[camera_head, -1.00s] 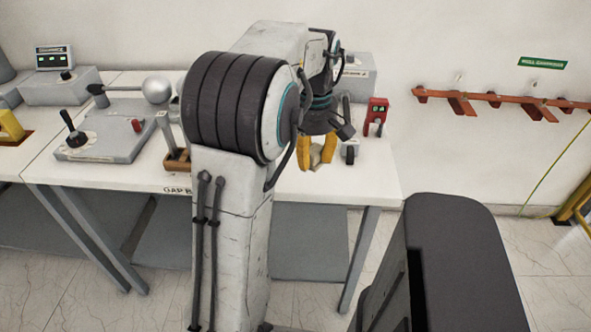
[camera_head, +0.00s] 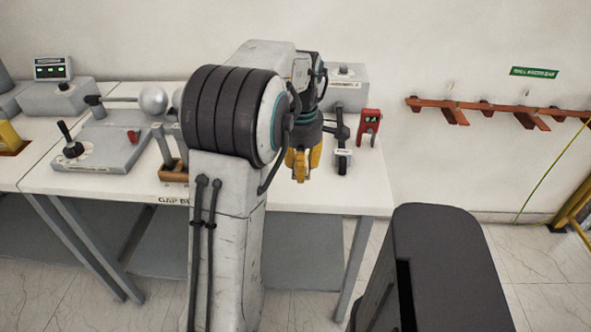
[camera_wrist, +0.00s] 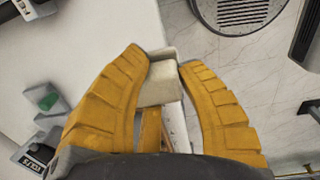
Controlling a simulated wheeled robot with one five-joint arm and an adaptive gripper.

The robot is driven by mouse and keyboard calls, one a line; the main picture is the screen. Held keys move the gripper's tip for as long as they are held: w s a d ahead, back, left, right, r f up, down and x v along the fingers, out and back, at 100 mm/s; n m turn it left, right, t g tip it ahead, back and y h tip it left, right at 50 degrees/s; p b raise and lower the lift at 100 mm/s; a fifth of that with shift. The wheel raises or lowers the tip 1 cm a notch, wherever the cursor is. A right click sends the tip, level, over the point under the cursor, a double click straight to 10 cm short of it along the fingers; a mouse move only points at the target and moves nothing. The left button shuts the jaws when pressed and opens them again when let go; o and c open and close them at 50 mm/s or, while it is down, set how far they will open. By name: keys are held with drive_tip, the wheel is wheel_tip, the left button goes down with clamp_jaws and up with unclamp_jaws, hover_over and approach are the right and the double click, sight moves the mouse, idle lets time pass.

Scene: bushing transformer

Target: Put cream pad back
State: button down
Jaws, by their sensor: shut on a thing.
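My gripper (camera_wrist: 164,75) has ridged yellow fingers and is shut on the cream pad (camera_wrist: 160,82), a pale block held between the fingertips in the wrist view. In the head view my gripper (camera_head: 300,170) points down over the right part of the white table, left of a small black-and-white device. The pad cannot be made out clearly in the head view. In the wrist view a brown wooden piece (camera_wrist: 151,130) and a pale strip show below the pad, partly hidden by it and the fingers.
A wooden holder (camera_head: 174,172) with grey uprights stands left of my arm. A red device (camera_head: 368,127) and the black-and-white device (camera_head: 342,160) stand at the table's right. A grey lever box (camera_head: 95,150) is at left. The table's front edge (camera_head: 330,207) is close to my gripper.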

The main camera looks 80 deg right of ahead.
drive_tip(key=w+d+f+p, duration=0.1)
drive_tip(key=d+f, duration=0.1)
drive_tip(key=d, duration=0.1)
drive_tip(key=d+f+p, duration=0.1)
drive_tip(key=d, duration=0.2)
drive_tip(key=w+d+f+p, duration=0.1)
drive_tip(key=d+f+p, duration=0.1)
drive_tip(key=d, duration=0.1)
drive_tip(key=shift+w+d+f, duration=0.1)
drive_tip(key=shift+w+f, duration=0.25)
drive_tip(key=shift+f, duration=2.05)
drive_tip(key=shift+f, duration=0.15)
drive_tip(key=c, duration=0.9)
unclamp_jaws()
wheel_tip(320, 180, up, 12)
drive_tip(key=shift+a+r, duration=0.2)
drive_tip(key=shift+a, duration=0.1)
